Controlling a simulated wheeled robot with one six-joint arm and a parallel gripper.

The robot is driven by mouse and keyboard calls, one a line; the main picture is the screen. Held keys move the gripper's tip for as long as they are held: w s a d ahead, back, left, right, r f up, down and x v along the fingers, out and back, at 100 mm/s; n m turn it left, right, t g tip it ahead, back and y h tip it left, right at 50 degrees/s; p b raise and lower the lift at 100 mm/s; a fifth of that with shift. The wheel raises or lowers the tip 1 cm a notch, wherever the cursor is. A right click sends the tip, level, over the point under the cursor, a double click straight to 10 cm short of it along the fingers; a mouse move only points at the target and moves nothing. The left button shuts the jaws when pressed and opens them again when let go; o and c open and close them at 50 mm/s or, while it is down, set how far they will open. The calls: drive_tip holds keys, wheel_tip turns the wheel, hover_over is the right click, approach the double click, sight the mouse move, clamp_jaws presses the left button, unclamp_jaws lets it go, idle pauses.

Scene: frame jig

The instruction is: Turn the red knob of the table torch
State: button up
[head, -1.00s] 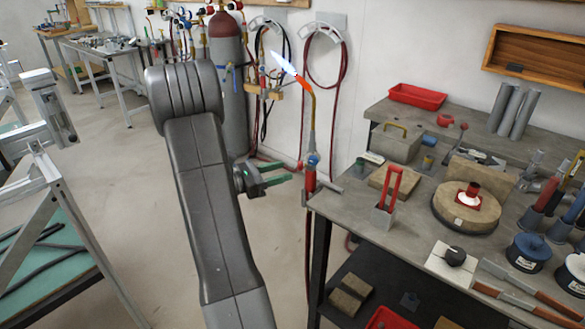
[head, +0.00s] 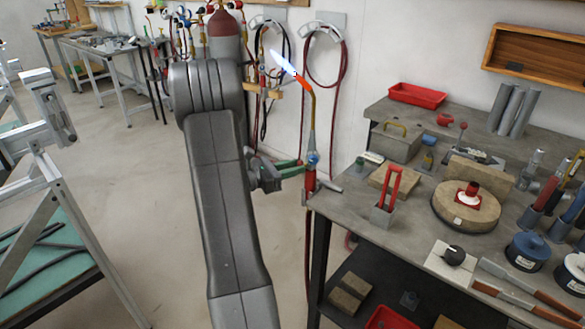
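The table torch (head: 314,115) stands upright at the left edge of the workbench, with a brass neck and an orange tip. A pale blue flame (head: 283,62) burns from it toward the upper left. A blue knob (head: 313,157) and a red part (head: 310,180) show on its lower body. I cannot tell whether this red part is the red knob or the handle. My gripper (head: 302,167) has green fingers pointing right, with a narrow gap between them. Their tips are right beside the torch's lower body; I cannot tell whether they touch it.
The workbench (head: 345,208) holds a red-handled block (head: 390,192), a round turntable (head: 450,212) and several tools right of the torch. A gas cylinder (head: 225,45) and hoses stand by the wall behind my arm. Open floor lies left of my arm.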

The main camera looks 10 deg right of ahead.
drive_tip(key=shift+f, duration=0.1)
drive_tip(key=m+h+b, duration=0.1)
drive_tip(key=m+b, duration=0.2)
drive_tip(key=b, duration=0.2)
drive_tip(key=m+h+b, duration=0.1)
drive_tip(key=m+b, duration=0.2)
drive_tip(key=b, duration=0.2)
drive_tip(key=shift+w+f+g, duration=0.1)
drive_tip(key=shift+f+g, duration=0.05)
drive_tip(key=shift+g, duration=0.15)
drive_tip(key=shift+m, duration=0.3)
drive_tip(key=o, duration=1)
